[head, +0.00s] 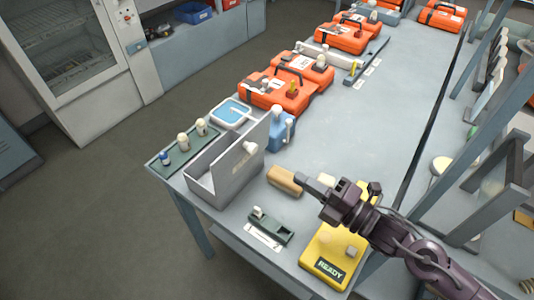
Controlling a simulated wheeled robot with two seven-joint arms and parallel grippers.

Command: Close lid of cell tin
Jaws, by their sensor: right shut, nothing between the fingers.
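The grey cell tin (214,187) stands near the table's left front corner. Its lid (262,165) is raised and stands upright along the tin's right side, with a pale round knob (250,147) on it. How empty the tin is inside I cannot fully tell. My right gripper (310,185) is shut and empty, to the right of the raised lid and apart from it. It is close to a tan block (285,180) in the picture; I cannot tell whether they touch. My left gripper is not in view.
A green tray (180,158) with several small bottles lies left of the tin. A blue-white bottle (280,133) stands behind the lid. A dark green holder (270,227) and a yellow READY board (325,262) lie in front. Orange cases (278,95) line the far table.

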